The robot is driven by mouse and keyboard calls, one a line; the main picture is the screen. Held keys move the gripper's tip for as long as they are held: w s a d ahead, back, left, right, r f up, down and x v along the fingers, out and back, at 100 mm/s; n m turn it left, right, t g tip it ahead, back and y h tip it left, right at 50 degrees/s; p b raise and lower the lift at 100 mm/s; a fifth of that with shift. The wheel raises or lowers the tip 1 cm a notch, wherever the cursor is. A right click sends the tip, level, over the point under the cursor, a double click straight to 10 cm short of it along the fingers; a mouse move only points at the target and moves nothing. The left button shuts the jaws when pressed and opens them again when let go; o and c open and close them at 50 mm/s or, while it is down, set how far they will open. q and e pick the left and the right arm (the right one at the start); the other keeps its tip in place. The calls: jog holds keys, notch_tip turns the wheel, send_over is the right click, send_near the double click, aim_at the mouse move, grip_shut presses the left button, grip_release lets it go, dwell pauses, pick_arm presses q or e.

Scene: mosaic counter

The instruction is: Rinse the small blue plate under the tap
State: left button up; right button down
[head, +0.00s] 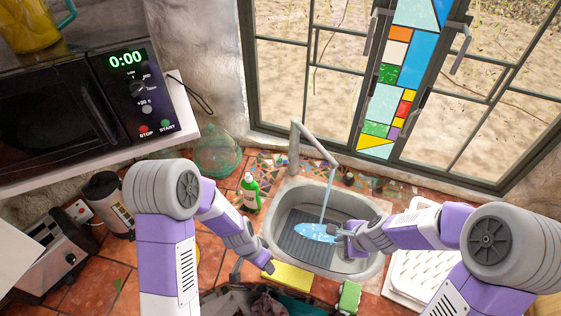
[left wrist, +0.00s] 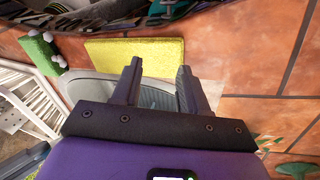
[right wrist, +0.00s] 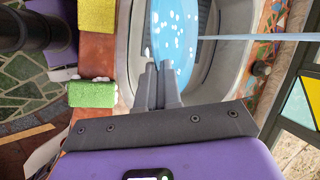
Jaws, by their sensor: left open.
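The small blue plate (head: 315,232) is inside the grey sink basin (head: 287,205), under the tap (head: 310,143). A stream of water (head: 326,190) falls from the tap onto or right beside the plate. My right gripper (head: 341,236) is shut on the plate's near edge. The right wrist view shows its fingers (right wrist: 159,78) close together at the light-blue plate (right wrist: 176,35), which has white spots. My left gripper (head: 254,270) is open and empty at the sink's front left. The left wrist view shows its fingers (left wrist: 160,85) apart.
A yellow sponge cloth (head: 288,277) and a green-and-white sponge (head: 348,297) lie in front of the sink. A green bottle (head: 250,191) stands at its left, a white drying rack (head: 413,273) at its right. A microwave (head: 75,105) is at the left.

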pick_arm(q)
jog(key=w+f+n+t+y, duration=0.1)
jog(key=w+t, duration=0.6)
jog(key=w, duration=1)
jog(key=n+t+y, duration=0.2)
jog(key=n+t, duration=0.1)
jog(key=t, duration=0.8)
send_near(280, 160)
notch_tip(280, 160, down, 3)
jog(key=w, duration=1.2)
jog(key=shift+a+r, duration=0.1)
jog(key=shift+r, duration=0.1)
grip_shut()
